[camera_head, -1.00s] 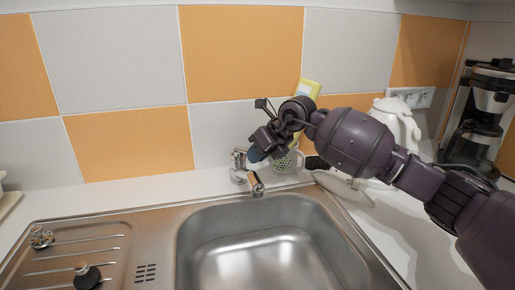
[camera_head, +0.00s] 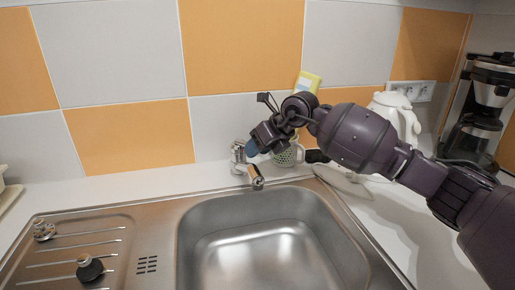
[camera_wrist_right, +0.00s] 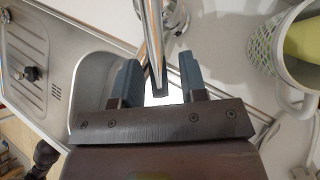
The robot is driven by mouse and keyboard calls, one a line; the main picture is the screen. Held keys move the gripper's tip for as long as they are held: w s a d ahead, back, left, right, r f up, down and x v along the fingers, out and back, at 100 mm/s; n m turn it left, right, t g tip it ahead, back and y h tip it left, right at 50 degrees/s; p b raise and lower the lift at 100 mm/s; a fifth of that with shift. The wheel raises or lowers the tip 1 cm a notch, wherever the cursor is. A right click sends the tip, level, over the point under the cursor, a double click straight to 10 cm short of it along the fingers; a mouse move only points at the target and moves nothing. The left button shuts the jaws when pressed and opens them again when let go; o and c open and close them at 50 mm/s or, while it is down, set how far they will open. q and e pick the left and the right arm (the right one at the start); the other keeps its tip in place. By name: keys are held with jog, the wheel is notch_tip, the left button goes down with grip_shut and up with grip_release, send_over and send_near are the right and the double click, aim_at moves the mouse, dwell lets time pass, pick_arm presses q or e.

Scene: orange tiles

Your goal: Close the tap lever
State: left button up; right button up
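The chrome tap (camera_head: 238,154) stands behind the sink, its spout (camera_head: 256,178) pointing over the basin. My right gripper (camera_head: 252,148) is at the top of the tap, reaching in from the right and partly hiding it. In the right wrist view, the two blue-grey fingers of this gripper (camera_wrist_right: 158,84) are apart. A chrome bar of the tap, seemingly its lever (camera_wrist_right: 151,40), runs between them with gaps visible on both sides. The round tap base (camera_wrist_right: 174,14) shows beyond. My left gripper is not in view.
A patterned mug (camera_head: 287,156) stands close to the right of the gripper; it also shows in the right wrist view (camera_wrist_right: 262,50). A white jug (camera_head: 396,118) and a coffee maker (camera_head: 480,115) stand farther right. The sink basin (camera_head: 270,250) is empty.

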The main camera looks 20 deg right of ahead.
jog(key=p+v, duration=0.2)
jog(key=v, duration=0.8)
jog(key=shift+s+d+r, duration=0.15)
jog(key=shift+s+r, duration=0.05)
